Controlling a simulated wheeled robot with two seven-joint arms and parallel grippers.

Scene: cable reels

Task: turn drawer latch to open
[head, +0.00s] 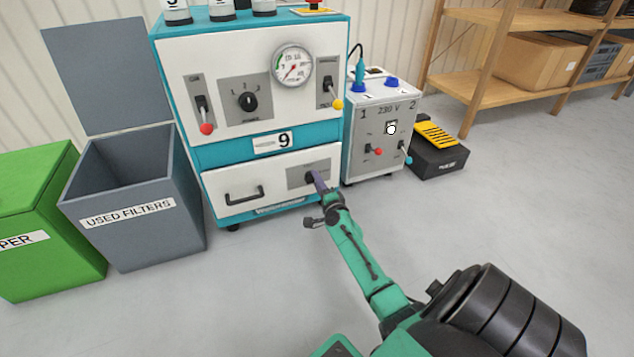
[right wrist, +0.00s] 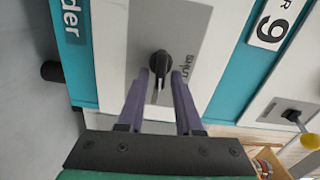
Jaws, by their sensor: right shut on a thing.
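The white drawer (head: 262,182) sits low in the teal and white machine, with a black bar handle (head: 245,193) on its left part. The drawer looks shut. The drawer latch is a black knob on a grey plate at the drawer's right; in the right wrist view the latch (right wrist: 160,62) shows between my fingers. My right gripper (head: 314,176) reaches it from the front and is shut on it, with purple fingers on either side; it also shows in the right wrist view (right wrist: 160,80). The fingers hide most of the latch in the head view. My left gripper is not in view.
A gauge (head: 292,65), a rotary knob (head: 248,102) and levers are above the drawer. A grey used filters bin (head: 140,235) and a green bin (head: 45,220) stand left. A 230 V box (head: 383,130) and black pedal (head: 438,155) stand right. Floor in front is clear.

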